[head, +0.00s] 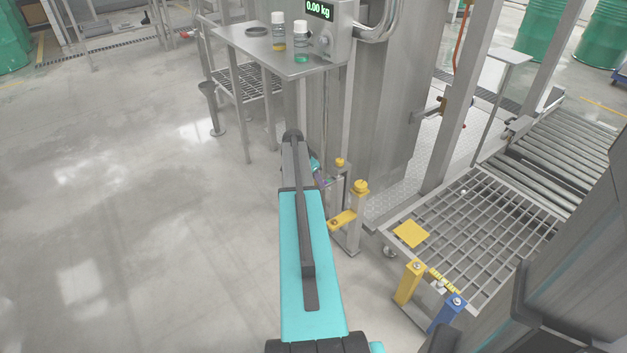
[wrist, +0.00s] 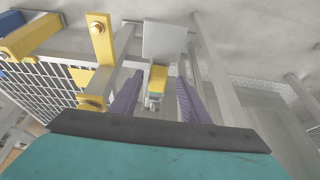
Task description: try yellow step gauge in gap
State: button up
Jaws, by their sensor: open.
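My gripper (head: 321,180) is open; in the wrist view its two purple fingers (wrist: 160,82) are apart. A small yellow block (wrist: 157,77) with a green band and a grey lower part shows between the fingers. I cannot tell its depth, or whether it is the step gauge. In the head view my arm partly hides the gripper, beside a grey post with a small yellow knob (head: 340,162). A yellow upright block (head: 409,284) stands beside a blue one (head: 446,313) at the grate's near edge. I cannot clearly make out the gap.
A post with a yellow knob (head: 360,187) and yellow bracket (head: 343,219) stands right of my gripper. A grate (head: 480,222) carrying a yellow plate (head: 411,233) and a roller conveyor (head: 560,150) are further right. A steel table (head: 262,50) with bottles stands behind. Left floor is clear.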

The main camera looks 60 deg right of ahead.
jog(key=p+v, duration=0.2)
jog(key=v, duration=1.1)
jog(key=shift+w+r, duration=0.15)
jog(key=shift+r, duration=0.15)
jog(key=shift+a, duration=0.2)
